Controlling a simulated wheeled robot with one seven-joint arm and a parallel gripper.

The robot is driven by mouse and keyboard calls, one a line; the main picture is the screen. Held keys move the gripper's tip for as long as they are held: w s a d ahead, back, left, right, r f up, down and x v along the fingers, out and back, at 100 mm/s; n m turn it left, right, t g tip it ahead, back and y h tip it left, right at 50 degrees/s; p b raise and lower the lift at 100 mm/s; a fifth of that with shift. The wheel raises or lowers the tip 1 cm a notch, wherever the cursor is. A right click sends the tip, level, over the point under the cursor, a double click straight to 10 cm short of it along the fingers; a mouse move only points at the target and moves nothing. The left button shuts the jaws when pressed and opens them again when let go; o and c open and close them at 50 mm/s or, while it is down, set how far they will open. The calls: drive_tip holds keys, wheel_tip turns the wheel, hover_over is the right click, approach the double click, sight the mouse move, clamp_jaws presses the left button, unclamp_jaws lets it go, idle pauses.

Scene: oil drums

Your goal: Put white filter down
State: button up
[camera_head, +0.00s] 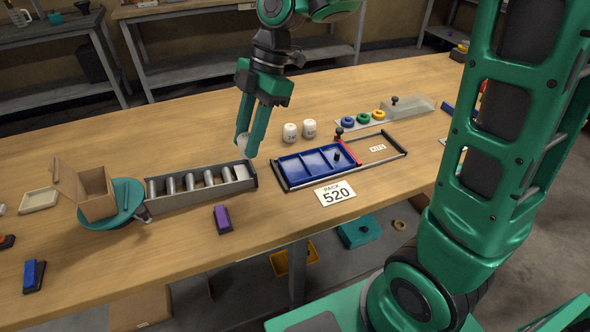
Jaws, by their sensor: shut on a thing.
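My gripper (247,148) is above the table, left of centre. It is shut on a white filter (242,141), which shows only in part between the green fingers. The gripper is just above the back right end of a grey rack (200,189) holding several metal cylinders. I cannot tell whether the filter touches anything below. Two more white filters (290,132) (309,128) stand upright on the table to the right, behind a blue compartment tray (310,162).
An open cardboard box (95,193) sits on a teal turntable (124,204) at left. A purple block (222,217) lies in front of the rack. Coloured rings (363,118) are at the back right. The table's back left is clear.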

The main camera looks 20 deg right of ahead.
drive_tip(key=shift+d, duration=0.1)
hover_over(290, 173)
drive_tip(key=d, duration=0.2)
drive_tip(key=f, duration=0.7)
drive_tip(key=shift+w+a, duration=0.2)
drive_tip(key=shift+d, duration=0.1)
drive_tip(key=shift+f, duration=2)
drive_tip(key=o, duration=0.8)
drive_tip(key=shift+f, duration=0.1)
drive_tip(key=v, duration=1.2)
